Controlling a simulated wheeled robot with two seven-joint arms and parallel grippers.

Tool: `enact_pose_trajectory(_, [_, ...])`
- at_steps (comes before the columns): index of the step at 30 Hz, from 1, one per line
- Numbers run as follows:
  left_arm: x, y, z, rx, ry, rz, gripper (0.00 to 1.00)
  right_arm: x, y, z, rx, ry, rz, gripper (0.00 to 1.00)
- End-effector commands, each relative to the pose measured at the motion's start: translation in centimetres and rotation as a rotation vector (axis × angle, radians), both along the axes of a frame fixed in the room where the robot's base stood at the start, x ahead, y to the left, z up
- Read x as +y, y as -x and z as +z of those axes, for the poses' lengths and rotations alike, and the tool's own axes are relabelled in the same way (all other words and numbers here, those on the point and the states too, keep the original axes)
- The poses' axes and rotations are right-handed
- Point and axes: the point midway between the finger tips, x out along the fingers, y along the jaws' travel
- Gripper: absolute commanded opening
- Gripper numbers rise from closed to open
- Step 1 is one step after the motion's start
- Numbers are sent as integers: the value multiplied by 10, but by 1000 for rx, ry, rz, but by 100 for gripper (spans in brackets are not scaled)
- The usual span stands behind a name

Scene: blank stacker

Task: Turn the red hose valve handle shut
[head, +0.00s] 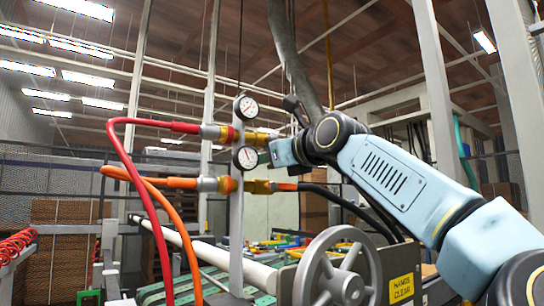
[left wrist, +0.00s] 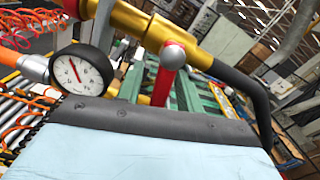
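The red valve handle (left wrist: 162,86) shows in the left wrist view, with a rounded silver pivot cap (left wrist: 173,57) beside a brass pipe (left wrist: 140,22). It points down in that picture, across the pipe, and its lower end is hidden behind my gripper body. In the head view the red hose (head: 135,170) runs to an upper brass fitting (head: 262,138); I cannot make out the handle there. My left gripper (head: 268,156) is at the valves, close to the brass fittings. Its fingers are not clearly visible, so opening and contact cannot be told. My right gripper is out of view.
Two round gauges, upper (head: 246,107) and lower (head: 246,158), sit on a grey post (head: 236,225). An orange hose (head: 150,183) joins the lower line. A grey handwheel (head: 338,270) and a yellow sign (head: 401,289) stand below my arm. A conveyor lies behind.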

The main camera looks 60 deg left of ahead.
Motion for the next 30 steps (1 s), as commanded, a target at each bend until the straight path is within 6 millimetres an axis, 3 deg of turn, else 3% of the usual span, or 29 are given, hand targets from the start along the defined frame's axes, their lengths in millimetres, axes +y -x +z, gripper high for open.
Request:
enact_pose_trajectory(2, [0, 0, 0, 0, 0, 0, 32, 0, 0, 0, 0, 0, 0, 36])
enact_pose_trajectory(9, [0, 0, 0, 0, 0, 0, 1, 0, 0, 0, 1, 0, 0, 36])
enact_pose_trajectory(15, [-1, 1, -1, 17, 3, 0, 0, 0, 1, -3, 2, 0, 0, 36])
enact_pose_trajectory(24, [-2, 9, -3, 226, 36, -1, 0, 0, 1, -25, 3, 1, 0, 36])
enact_pose_trajectory(30, [-2, 11, -1, 276, 45, 0, 0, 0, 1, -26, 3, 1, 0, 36])
